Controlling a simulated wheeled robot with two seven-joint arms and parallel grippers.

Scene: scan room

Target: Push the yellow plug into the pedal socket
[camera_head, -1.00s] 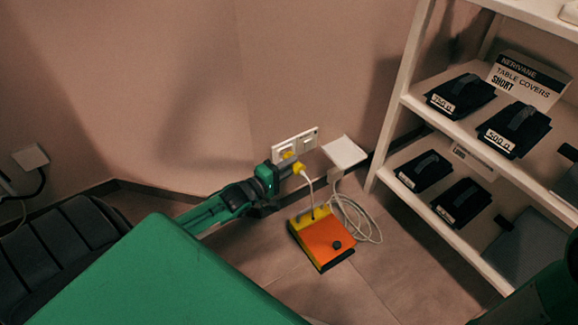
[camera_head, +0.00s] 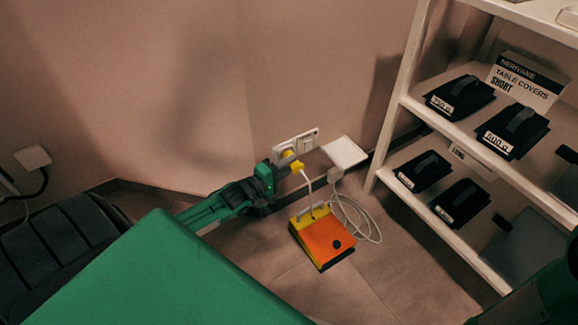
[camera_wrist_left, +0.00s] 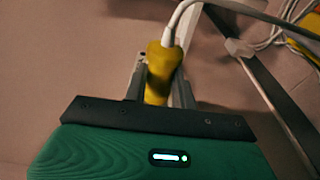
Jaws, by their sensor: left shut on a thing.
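The yellow plug (camera_head: 298,167) is between the fingers of my left gripper (camera_head: 288,171), which is shut on it close to the wall. In the left wrist view the plug (camera_wrist_left: 161,72) stands between both fingers, with its white cable leaving at the top. The white wall socket plate (camera_head: 308,139) has a yellow socket (camera_head: 288,154) at its left part. The plug is right beside this socket; whether it touches or enters it I cannot tell. The orange and yellow pedal (camera_head: 323,239) lies on the floor below, joined to the white cable. My right gripper is out of view.
A white box (camera_head: 345,152) is on the wall right of the plate. The loose cable (camera_head: 365,220) coils beside the pedal. Open floor (camera_head: 385,275) lies in front.

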